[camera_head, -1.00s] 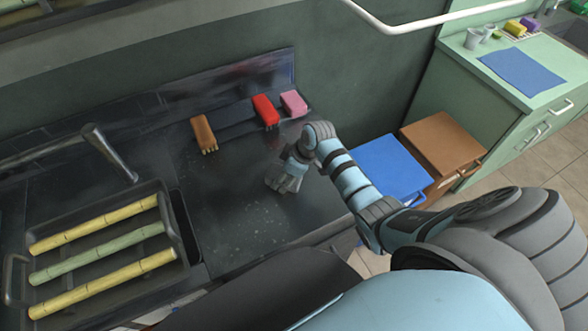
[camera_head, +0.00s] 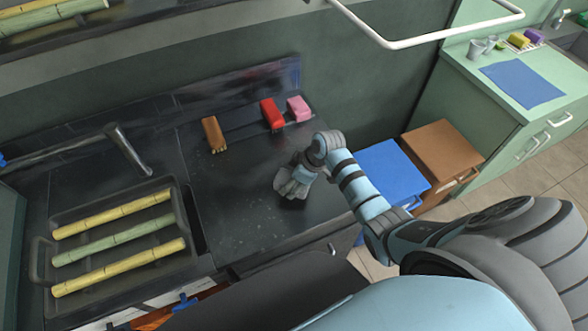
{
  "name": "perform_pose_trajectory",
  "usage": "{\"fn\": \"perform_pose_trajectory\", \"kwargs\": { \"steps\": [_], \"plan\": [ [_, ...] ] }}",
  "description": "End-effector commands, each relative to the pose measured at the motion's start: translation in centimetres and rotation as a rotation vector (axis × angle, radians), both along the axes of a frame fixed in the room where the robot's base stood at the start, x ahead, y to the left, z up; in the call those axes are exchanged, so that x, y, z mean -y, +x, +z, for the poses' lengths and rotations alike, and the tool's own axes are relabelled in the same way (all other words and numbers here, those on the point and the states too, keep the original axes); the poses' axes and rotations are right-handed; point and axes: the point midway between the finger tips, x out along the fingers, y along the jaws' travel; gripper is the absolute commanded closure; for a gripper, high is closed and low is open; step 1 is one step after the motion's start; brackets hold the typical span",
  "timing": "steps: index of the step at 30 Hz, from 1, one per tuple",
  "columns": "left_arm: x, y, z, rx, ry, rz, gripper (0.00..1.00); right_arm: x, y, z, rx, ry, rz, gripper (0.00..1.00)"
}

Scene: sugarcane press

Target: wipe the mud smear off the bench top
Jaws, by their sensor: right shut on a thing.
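The dark bench top (camera_head: 235,215) shows faint pale specks; I cannot make out a clear mud smear on it. My right gripper (camera_head: 294,185) points down at the right part of the bench top. It is shut on a greyish thing, perhaps a cloth (camera_head: 284,188), low at the bench surface. The fingers partly hide this thing, and I cannot tell if it touches the bench. A brown brush (camera_head: 212,131), a red block or brush (camera_head: 272,113) and a pink one (camera_head: 299,107) stand along the back of the bench. My left gripper is not in view.
A dark tray (camera_head: 187,222) with yellow and green canes (camera_head: 112,239) lies at the left, below a metal tap or lever (camera_head: 128,152). Blue (camera_head: 392,170) and brown (camera_head: 440,148) boxes stand right of the bench. The bench middle is clear.

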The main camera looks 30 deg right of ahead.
Motion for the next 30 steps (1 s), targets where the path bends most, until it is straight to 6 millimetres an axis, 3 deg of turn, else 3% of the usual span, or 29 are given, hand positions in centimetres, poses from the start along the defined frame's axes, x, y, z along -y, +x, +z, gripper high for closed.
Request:
{"fn": "perform_pose_trajectory", "kwargs": {
  "steps": [4, 12, 30],
  "plan": [
    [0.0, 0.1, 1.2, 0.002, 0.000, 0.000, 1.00, 0.0, 0.0, 1.6, 0.001, -0.001, 0.002, 0.84],
    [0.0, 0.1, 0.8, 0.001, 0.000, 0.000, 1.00, -0.7, 0.3, 3.4, 0.001, 0.000, 0.014, 0.84],
    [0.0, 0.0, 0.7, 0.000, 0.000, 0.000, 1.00, -0.8, 0.4, 3.6, 0.000, 0.000, 0.016, 0.84]
  ]
}}
